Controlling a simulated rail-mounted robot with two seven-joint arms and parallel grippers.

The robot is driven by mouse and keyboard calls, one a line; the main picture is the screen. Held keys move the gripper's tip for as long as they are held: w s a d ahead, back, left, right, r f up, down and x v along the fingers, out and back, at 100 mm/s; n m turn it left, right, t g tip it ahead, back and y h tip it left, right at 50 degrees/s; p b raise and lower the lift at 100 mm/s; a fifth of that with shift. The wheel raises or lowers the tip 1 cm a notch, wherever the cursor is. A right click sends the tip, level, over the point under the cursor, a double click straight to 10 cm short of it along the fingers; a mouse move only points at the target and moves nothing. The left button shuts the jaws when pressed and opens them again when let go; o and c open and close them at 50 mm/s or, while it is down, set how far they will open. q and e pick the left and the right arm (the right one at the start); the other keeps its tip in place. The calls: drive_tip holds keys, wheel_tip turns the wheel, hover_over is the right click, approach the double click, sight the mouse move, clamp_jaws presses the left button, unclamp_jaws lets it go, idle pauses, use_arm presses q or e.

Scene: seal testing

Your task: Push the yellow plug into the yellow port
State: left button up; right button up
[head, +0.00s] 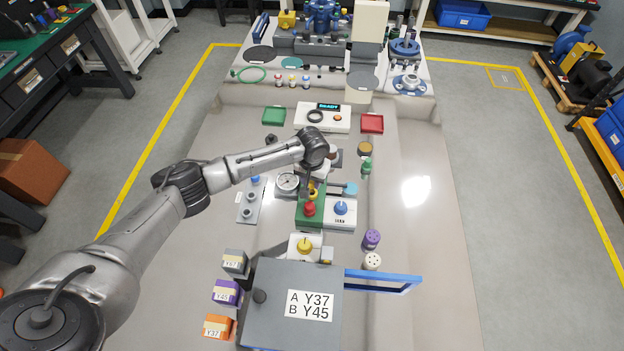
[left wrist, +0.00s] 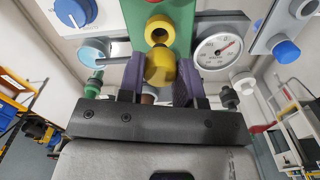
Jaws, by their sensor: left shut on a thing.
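My left gripper (head: 312,178) is over the green block (head: 301,216) in the middle of the table; my own wrist partly hides it in the head view. In the left wrist view the gripper (left wrist: 160,88) is shut on the yellow plug (left wrist: 160,66), which sits between its purple finger pads. The yellow port (left wrist: 159,29) is a ring with a dark hole on the green block, just above the plug in that picture. The plug's upper end overlaps the ring's lower edge in the picture; I cannot tell whether they touch. My right gripper is not in view.
A red button (head: 309,209) is on the green block. A round gauge (head: 288,182) stands close on the left, and a white box with a blue knob (head: 341,208) on the right. A light blue dial (left wrist: 93,53) is beside the fingers.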

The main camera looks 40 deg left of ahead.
use_arm(q)
drive_tip(key=shift+f, duration=1.05)
drive_tip(key=shift+f+b, duration=0.5)
drive_tip(key=shift+f, duration=0.45)
drive_tip(key=o, duration=1)
drive_tip(key=shift+r, duration=0.15)
wheel_tip(320, 180, up, 7)
drive_tip(key=p, duration=0.8)
drive_tip(key=shift+p, duration=0.35)
